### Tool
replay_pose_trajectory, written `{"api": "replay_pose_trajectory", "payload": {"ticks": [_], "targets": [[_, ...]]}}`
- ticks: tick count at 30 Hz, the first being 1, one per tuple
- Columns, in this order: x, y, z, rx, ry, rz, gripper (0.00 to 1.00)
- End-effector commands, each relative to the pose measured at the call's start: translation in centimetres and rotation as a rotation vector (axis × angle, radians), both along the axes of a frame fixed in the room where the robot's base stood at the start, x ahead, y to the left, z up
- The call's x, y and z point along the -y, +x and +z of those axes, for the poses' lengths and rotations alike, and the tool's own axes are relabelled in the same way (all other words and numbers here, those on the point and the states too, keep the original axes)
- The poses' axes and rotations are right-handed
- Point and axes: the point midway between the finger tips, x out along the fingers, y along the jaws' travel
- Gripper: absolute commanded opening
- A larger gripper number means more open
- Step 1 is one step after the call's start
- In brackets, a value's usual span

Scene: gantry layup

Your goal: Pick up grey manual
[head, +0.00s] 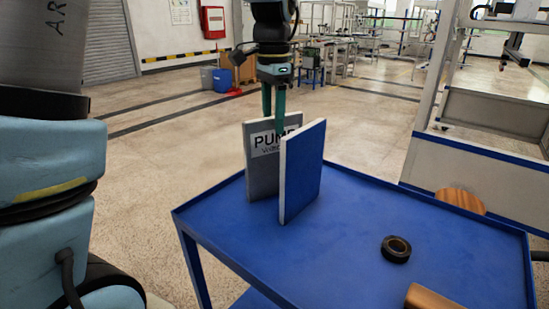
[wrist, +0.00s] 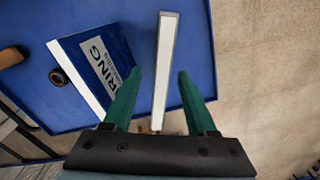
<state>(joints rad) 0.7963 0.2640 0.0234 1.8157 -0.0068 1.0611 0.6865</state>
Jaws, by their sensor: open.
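The grey manual (head: 260,175), with a white label reading "PUMP", stands upright on the blue cart top (head: 350,235). The blue manual (head: 303,172) stands upright in front of it and hides part of it. My gripper (head: 273,118) points down at the top of the grey manual, one finger behind it and one in front. In the wrist view, my open gripper (wrist: 160,75) has the grey manual's pale top edge (wrist: 165,60) between its fingers, with a gap on each side. The blue manual (wrist: 112,58) is left of the fingers there.
A black ring (head: 396,249), a round wooden piece (head: 460,200) and another wooden piece (head: 430,298) lie toward the right of the cart. The cart's left edge is close to the grey manual. The cart's middle is clear.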

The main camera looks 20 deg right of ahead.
Motion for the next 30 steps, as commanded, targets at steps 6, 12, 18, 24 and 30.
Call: {"api": "replay_pose_trajectory", "payload": {"ticks": [6,12,18,24,30], "targets": [[0.2,0.1,-3.2,-0.003,0.003,-0.001,0.57],[0.2,0.1,-4.4,0.0,0.0,0.0,0.57],[0.2,0.1,-4.4,0.0,0.0,0.0,0.54],[0.2,0.1,-4.4,0.0,0.0,0.0,0.32],[0.2,0.1,-4.4,-0.001,0.0,0.001,0.09]]}}
